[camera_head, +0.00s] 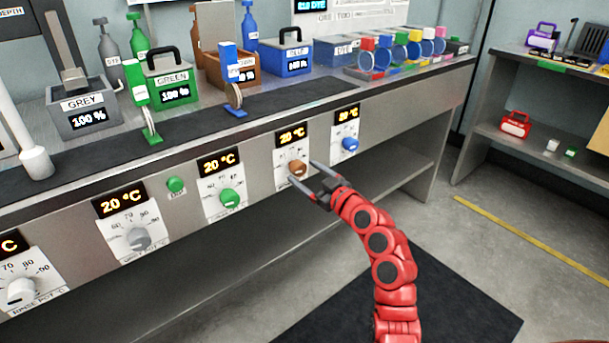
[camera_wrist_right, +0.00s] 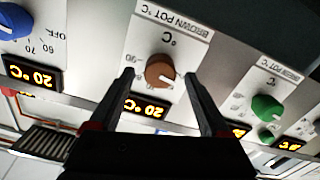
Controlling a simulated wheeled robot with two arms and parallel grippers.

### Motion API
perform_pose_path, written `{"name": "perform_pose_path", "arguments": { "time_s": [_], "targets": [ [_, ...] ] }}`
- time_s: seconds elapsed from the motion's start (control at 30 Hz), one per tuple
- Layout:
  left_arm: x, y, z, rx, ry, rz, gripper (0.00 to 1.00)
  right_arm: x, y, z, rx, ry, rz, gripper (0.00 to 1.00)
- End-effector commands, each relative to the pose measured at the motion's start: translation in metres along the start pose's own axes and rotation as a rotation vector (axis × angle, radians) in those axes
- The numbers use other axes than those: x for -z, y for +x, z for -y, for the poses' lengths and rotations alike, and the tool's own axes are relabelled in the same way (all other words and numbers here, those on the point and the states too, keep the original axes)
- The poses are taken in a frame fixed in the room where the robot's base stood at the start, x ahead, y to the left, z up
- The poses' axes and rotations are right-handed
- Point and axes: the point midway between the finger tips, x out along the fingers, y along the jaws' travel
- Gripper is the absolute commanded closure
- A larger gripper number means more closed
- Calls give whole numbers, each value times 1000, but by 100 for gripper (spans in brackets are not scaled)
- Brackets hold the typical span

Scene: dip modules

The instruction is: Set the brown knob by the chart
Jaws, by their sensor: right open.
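The brown knob (camera_head: 298,168) sits on a white dial plate on the bench front, under a display reading 20 °C. In the right wrist view the brown knob (camera_wrist_right: 160,70) is on a plate labelled BROWN POT °C, which appears upside down. My right gripper (camera_head: 302,172) is open, with its fingers on either side of the knob. In the wrist view the right gripper (camera_wrist_right: 158,75) shows gaps between both fingers and the knob. A white chart (camera_head: 350,15) on the back wall is cut off at the top; its text is too small to read. My left gripper is not in view.
A blue knob (camera_head: 349,144) is to the right and a green knob (camera_head: 230,198) to the left, each under a 20 °C display. Grey, green, brown and blue pots stand on the bench above. A shelf (camera_head: 490,130) stands at the right. Floor in front is open.

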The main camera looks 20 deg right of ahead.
Motion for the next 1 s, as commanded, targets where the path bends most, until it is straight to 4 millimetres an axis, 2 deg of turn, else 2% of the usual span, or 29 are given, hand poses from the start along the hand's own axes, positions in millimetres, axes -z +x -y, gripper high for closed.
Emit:
{"name": "perform_pose_path", "arguments": {
  "time_s": [0.13,0.4,0.47,0.87,1.0],
  "targets": [
    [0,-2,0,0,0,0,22,0,10,1,1,-1,0,19],
    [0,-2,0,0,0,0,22,0,11,0,0,-1,1,19],
    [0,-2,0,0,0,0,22,0,11,0,0,-1,1,28],
    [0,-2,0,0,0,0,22,0,11,0,0,0,1,100],
    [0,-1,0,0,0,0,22,0,11,0,0,3,1,100]
  ]
}}
